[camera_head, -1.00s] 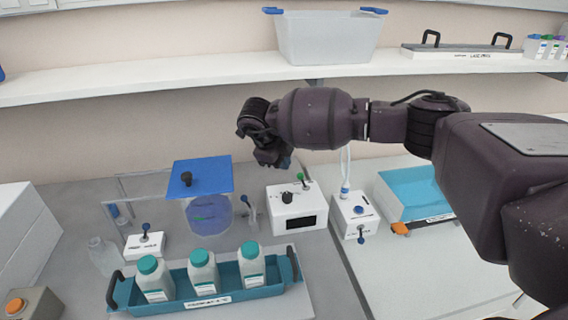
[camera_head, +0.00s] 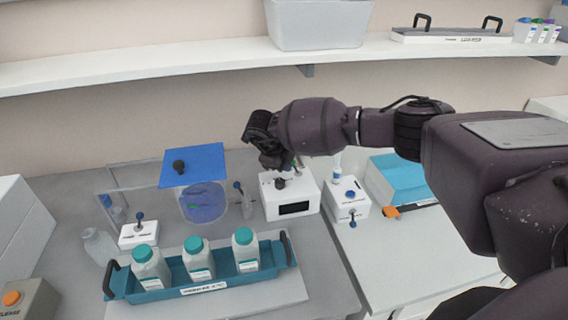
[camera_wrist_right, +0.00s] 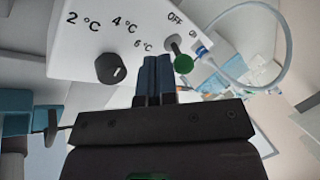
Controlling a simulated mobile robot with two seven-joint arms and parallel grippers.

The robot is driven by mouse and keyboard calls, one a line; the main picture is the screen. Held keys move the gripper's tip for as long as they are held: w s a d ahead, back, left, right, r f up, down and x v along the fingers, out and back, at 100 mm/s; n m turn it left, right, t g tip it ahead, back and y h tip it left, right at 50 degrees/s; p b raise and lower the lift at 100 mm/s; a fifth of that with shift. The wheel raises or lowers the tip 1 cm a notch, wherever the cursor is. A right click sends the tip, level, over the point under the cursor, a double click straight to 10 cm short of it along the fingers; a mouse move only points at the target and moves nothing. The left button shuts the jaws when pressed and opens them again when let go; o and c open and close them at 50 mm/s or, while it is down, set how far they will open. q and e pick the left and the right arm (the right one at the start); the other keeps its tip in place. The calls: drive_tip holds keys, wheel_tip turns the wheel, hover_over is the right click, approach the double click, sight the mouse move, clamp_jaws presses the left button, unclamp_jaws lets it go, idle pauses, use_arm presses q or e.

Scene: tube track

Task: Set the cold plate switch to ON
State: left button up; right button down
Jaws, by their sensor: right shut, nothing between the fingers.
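The cold plate control box (camera_head: 292,209) is white with a dark display, a black dial and a green-tipped lever switch. In the right wrist view the box (camera_wrist_right: 75,45) shows temperature labels around the dial (camera_wrist_right: 110,68). The switch (camera_wrist_right: 183,63) stands by an OFF label and a partly visible second label; which position it is in I cannot tell. My right gripper (camera_wrist_right: 158,75) is shut and empty, its blue fingertips just left of the green tip in that view; contact is unclear. In the head view my right gripper (camera_head: 272,163) is above the box and partly hides its top.
A second white box (camera_head: 347,200) with a blue button and lever stands to the right. A blue-lidded vessel (camera_head: 203,205) is left of the control box. A teal tray (camera_head: 215,284) with white bottles lies in front. A shelf (camera_head: 200,62) runs behind.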

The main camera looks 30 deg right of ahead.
drive_tip(key=shift+d+r+y, duration=0.15)
drive_tip(key=shift+d+y, duration=0.05)
drive_tip(key=shift+y, duration=0.1)
drive_tip(key=shift+s+d+r, duration=0.1)
drive_tip(key=shift+d+y, duration=0.1)
drive_tip(key=shift+y, duration=0.3)
drive_tip(key=shift+s+d+r+t+y, duration=0.15)
drive_tip(key=shift+d+r+t+y, duration=0.05)
drive_tip(key=shift+d+t+y, duration=0.25)
drive_tip(key=y, duration=0.1)
drive_tip(key=d+y+b, duration=0.1)
drive_tip(key=d+t+y+b, duration=0.1)
drive_tip(key=y, duration=0.1)
drive_tip(key=shift+s+d+r+m, duration=0.2)
drive_tip(key=shift+s+d+m, duration=0.05)
drive_tip(key=shift+s+m, duration=0.05)
drive_tip(key=shift+a+r, duration=0.2)
drive_tip(key=shift+r, duration=0.1)
